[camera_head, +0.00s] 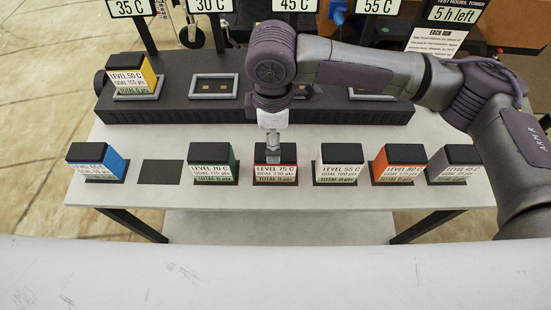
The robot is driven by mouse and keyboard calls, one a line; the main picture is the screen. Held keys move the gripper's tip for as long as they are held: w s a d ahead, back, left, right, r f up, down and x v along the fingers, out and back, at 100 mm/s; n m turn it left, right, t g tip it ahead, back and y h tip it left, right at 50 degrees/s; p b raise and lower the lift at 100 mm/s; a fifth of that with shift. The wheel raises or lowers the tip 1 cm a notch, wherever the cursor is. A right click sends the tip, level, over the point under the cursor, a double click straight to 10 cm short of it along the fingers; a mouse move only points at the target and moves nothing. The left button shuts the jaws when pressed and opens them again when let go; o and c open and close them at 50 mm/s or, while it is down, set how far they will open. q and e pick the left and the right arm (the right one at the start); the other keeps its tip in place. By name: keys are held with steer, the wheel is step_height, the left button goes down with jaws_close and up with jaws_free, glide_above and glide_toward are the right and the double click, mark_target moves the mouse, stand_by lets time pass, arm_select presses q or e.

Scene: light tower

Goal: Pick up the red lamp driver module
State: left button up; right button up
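The red lamp driver module (275,178) stands in the front row on the white table, on a dark pad. Its front label reads "LEVEL 75 C". My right gripper (272,156) comes down from above and its fingertips are at the top of the red module, overlapping it in the picture. The gripper is seen edge-on, so I cannot tell whether its fingers are open or closed on the module. The module looks upright and level with its neighbours. My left gripper is not in view.
A green module (213,165) stands left of the red one and a white module (339,164) right of it. Blue (98,163), orange (400,165) and grey (456,165) modules share the row, with an empty pad (160,172). A yellow module (133,77) sits on the dark rack (190,112) behind.

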step_height(320, 180, down, 3)
steer(key=shift+f, duration=0.1)
steer(key=shift+s+d+f+p, duration=0.1)
steer(key=shift+f+p, duration=0.1)
steer(key=shift+f, duration=1.15)
steer(key=shift+d+f+p, duration=0.1)
steer(key=shift+f+p, duration=0.05)
steer(key=shift+f, duration=1.15)
jaws_close()
